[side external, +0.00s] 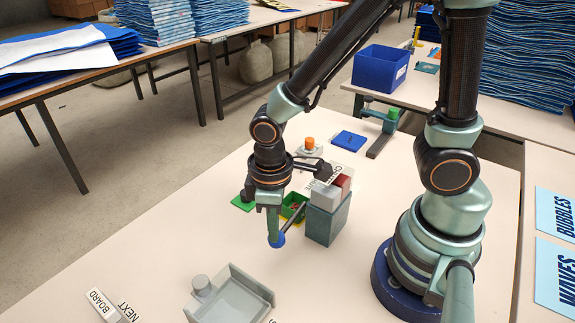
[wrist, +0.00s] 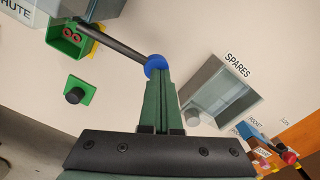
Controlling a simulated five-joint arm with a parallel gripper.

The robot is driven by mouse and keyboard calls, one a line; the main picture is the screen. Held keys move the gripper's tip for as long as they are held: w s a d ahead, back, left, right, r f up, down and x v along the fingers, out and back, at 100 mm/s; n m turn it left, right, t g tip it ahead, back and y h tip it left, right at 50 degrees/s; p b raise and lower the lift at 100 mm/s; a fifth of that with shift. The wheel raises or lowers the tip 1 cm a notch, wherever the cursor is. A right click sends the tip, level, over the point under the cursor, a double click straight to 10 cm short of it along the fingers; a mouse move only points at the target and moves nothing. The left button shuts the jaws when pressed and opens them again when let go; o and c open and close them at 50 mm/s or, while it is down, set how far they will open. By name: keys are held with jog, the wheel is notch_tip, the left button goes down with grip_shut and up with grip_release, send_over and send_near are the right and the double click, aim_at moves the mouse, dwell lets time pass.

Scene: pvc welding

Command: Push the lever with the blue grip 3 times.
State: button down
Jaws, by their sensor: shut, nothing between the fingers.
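The lever's blue grip (side external: 278,240) is a round knob at the end of a dark rod (side external: 293,219). The rod slants down from a grey-teal box (side external: 328,222) in the side view. In the wrist view the blue grip (wrist: 155,66) is at the fingertips, with its rod (wrist: 112,42) running to the upper left. My gripper (side external: 273,232) points down and is shut with nothing between the fingers. Its fingertips (wrist: 161,78) are right at the grip and partly cover it. I cannot tell whether they touch it.
A green bin (wrist: 68,40) with red pieces stands near the rod's far end. A green plate with a black knob (wrist: 75,94) lies nearby. A grey tray (side external: 240,292) by the SPARES label is at the front. An orange-topped button (side external: 309,146) and blue plate (side external: 349,140) are behind.

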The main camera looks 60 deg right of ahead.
notch_tip(320, 180, up, 8)
jog(key=shift+f, duration=0.15)
dwell(1.1)
dwell(0.5)
notch_tip(320, 180, up, 5)
jog(key=shift+f, duration=3.05)
jog(key=shift+f, duration=0.1)
